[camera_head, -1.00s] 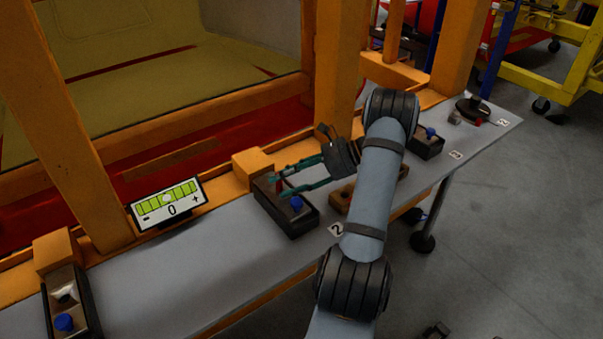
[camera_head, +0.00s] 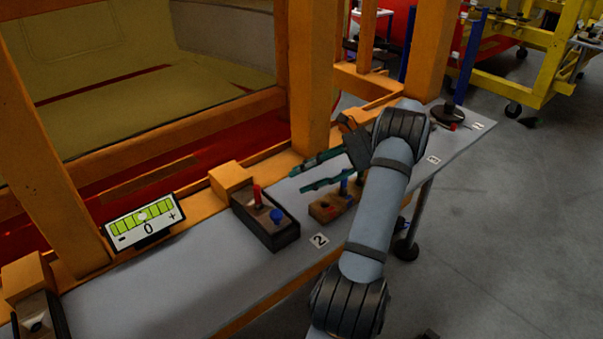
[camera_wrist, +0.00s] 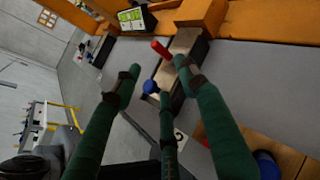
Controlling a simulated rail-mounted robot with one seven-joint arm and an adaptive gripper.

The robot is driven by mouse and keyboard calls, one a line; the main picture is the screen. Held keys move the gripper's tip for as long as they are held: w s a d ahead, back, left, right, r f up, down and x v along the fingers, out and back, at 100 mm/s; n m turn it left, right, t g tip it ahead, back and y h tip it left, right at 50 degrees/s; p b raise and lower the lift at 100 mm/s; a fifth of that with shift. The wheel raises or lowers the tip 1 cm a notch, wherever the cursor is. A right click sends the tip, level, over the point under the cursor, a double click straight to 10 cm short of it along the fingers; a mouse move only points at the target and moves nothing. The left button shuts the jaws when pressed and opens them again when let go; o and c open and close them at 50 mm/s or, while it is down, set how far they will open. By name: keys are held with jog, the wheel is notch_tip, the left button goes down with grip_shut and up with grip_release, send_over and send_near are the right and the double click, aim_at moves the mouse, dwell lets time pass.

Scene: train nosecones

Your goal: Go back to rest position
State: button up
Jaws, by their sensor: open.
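My gripper (camera_head: 296,178) is open and empty, above the right part of the grey bench in the head view. Its green fingers point left toward the dark box (camera_head: 268,222), which carries a red peg (camera_head: 257,196) and a blue knob (camera_head: 277,216). The fingers are clear of the box. In the wrist view the green fingers (camera_wrist: 158,75) are spread, with the red peg (camera_wrist: 161,50) and the blue knob (camera_wrist: 150,87) showing between them. My forearm hides part of the bench's right side.
A brown block (camera_head: 325,209) with a blue peg stands just below my gripper. A level display (camera_head: 142,222) reading 0 sits at the left. Orange posts (camera_head: 310,75) rise behind the bench. Bare bench (camera_head: 180,275) lies at the front left. A yellow cart (camera_head: 545,70) stands at the far right.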

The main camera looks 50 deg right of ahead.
aim_at(260, 195)
jog(key=p+x, duration=0.2)
jog(key=x, duration=1)
jog(key=shift+a, duration=0.1)
notch_tip(260, 195, up, 4)
jog(key=p, duration=0.2)
jog(key=shift+f+p, duration=0.2)
jog(key=shift+p, duration=0.2)
